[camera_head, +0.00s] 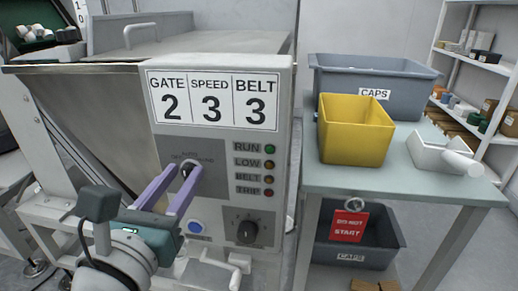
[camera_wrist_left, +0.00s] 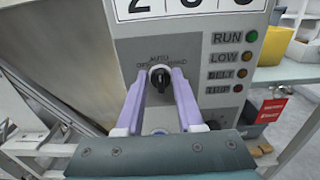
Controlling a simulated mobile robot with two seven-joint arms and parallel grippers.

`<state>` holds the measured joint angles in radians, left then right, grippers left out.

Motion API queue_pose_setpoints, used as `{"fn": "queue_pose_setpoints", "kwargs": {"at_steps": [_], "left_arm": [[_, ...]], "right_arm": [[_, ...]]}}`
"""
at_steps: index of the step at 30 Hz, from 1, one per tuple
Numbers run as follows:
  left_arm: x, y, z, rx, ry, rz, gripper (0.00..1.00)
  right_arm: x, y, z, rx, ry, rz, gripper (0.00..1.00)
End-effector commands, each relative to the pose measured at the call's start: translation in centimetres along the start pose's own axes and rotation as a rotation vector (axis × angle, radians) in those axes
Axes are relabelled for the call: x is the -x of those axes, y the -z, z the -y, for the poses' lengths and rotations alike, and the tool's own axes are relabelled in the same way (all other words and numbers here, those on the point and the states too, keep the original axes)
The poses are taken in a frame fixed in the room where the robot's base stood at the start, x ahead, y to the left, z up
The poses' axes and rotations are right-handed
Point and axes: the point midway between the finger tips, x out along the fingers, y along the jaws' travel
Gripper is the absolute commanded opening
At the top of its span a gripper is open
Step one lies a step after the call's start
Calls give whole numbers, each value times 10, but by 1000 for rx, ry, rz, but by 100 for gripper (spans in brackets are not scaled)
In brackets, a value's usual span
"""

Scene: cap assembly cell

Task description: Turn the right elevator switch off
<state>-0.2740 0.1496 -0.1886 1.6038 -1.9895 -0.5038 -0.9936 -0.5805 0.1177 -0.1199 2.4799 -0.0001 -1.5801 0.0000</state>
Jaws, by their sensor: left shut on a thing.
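The switch is a black rotary knob on a grey panel, partly covered by my fingers in the head view (camera_head: 187,169). In the left wrist view the knob (camera_wrist_left: 160,80) shows between the fingertips, its grip roughly upright, below lettering that reads AUTO in the middle, with OFF and HAND partly hidden at the sides. My left gripper (camera_head: 181,178) has purple fingers, one on each side of the knob, shut on it; they also show in the left wrist view (camera_wrist_left: 160,82). My right gripper is not in view.
A blue button (camera_head: 195,227) and a black dial (camera_head: 246,231) sit low on the panel, with labelled lamps (camera_head: 269,164) at right. A pale bracket (camera_head: 222,268) juts out below. The right-hand table (camera_head: 392,182) carries a yellow bin (camera_head: 355,130) and a grey CAPS crate (camera_head: 410,92).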

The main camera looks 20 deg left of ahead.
Motion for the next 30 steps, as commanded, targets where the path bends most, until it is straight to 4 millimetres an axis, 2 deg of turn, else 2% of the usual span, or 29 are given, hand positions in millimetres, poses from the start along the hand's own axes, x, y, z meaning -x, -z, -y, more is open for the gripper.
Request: {"fn": "queue_pose_setpoints", "kwargs": {"at_steps": [8, 30], "left_arm": [[0, 2, -1, 99, 1, 1, 0], [0, 4, -6, 669, 2, 1, 0]], "right_arm": [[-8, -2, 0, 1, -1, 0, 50], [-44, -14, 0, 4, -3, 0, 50]]}}
